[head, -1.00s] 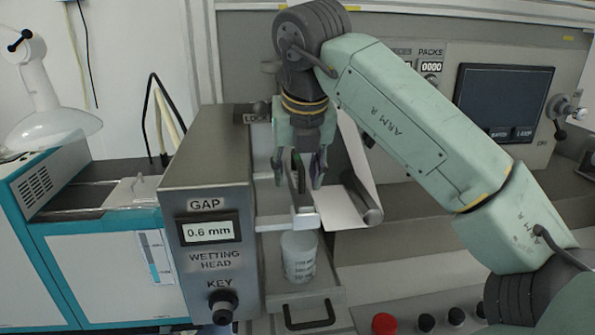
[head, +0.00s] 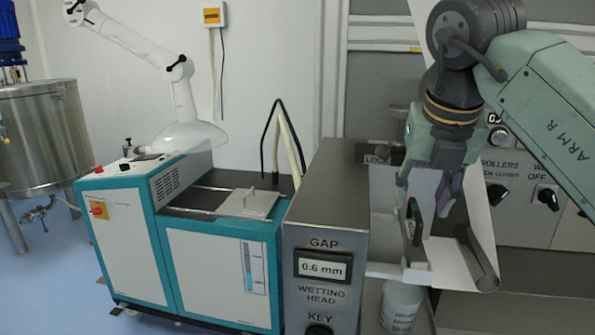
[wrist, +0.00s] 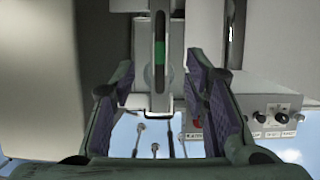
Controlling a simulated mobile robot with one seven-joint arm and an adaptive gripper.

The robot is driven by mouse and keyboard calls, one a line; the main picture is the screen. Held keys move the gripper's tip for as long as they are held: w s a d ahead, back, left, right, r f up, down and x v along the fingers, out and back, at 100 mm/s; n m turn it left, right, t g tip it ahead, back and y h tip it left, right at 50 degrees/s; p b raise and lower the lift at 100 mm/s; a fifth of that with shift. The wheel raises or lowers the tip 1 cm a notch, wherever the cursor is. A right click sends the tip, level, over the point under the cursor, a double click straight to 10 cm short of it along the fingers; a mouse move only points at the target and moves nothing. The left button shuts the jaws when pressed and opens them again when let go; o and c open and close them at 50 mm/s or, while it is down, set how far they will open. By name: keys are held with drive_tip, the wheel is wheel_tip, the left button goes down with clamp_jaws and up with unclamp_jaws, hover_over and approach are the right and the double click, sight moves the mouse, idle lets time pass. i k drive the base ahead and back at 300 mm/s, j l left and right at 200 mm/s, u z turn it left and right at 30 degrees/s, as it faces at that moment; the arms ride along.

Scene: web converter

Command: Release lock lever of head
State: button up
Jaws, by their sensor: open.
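The lever (head: 416,222) is a slim dark upright handle with a green band, beside the right face of the grey wetting head box (head: 326,210). In the wrist view the dark lever (wrist: 160,42) with its green band stands upright between my fingers, with gaps on both sides. My gripper (head: 422,204) points down and is open around the lever's upper part. In the wrist view my gripper (wrist: 162,75) shows both purple-grey pads apart, with nothing gripped. A label starting "LO" is partly hidden behind my gripper.
A white cup (head: 400,305) stands below the lever. A white sheet and metal roller (head: 478,260) lie close to my gripper's right. A teal and white machine (head: 215,265) with a lamp-like arm stands left, and a steel tank (head: 45,135) is at far left.

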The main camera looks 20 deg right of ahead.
sight(392, 148)
drive_tip(key=k, duration=1)
